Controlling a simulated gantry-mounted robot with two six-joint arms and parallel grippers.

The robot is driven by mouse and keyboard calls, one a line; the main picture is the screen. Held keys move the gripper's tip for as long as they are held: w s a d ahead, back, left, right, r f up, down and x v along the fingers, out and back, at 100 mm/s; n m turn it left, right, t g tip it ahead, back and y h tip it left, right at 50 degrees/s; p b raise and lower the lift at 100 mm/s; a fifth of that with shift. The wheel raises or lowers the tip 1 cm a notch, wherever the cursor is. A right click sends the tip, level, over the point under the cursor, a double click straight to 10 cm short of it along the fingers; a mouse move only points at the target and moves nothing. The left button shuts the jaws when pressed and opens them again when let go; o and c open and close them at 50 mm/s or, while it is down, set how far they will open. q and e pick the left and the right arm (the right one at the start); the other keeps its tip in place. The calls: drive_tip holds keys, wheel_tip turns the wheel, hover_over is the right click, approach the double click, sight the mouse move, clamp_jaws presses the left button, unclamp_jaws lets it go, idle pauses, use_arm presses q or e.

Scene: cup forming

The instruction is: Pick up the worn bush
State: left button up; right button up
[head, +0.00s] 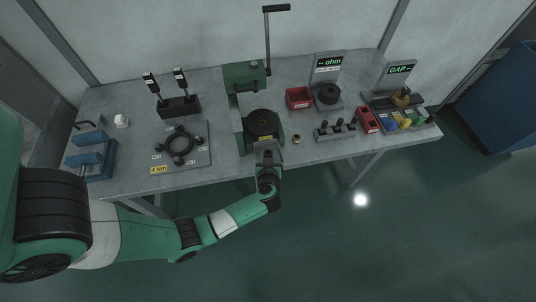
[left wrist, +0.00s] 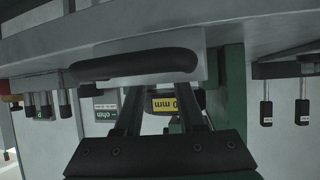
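A small brass-coloured ring (head: 296,138), which may be the worn bush, stands on the bench just right of the green press (head: 240,80). I cannot tell whether another bush is in the press. My left gripper (head: 267,147) is at the front of the press, by its round black plate (head: 262,122). In the left wrist view the two fingers of my left gripper (left wrist: 160,102) are apart, with a yellow "mm" label (left wrist: 165,103) behind the gap and no held object visible. A dark rounded edge (left wrist: 135,66) crosses above them. My right gripper is not in view.
A red bin (head: 299,98) and an "ohm" display (head: 328,66) stand right of the press. A rack with dark pegs (head: 335,132) and a small red tray (head: 367,120) lie further right. A grey plate with a black ring fixture (head: 200,160) lies to the left.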

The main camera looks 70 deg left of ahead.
use_arm(q)
clamp_jaws()
drive_tip(key=shift+r+p, duration=0.4)
drive_tip(key=shift+r, duration=0.15)
wheel_tip(320, 180, up, 3)
drive_tip(key=shift+r+p, duration=0.1)
drive_tip(key=shift+p, duration=0.95)
drive_tip(key=s+d+r+p, duration=0.4)
drive_tip(key=s+r+p, duration=0.4)
drive_tip(key=s, duration=0.5)
drive_tip(key=shift+s+r, duration=0.25)
drive_tip(key=shift+r, duration=0.1)
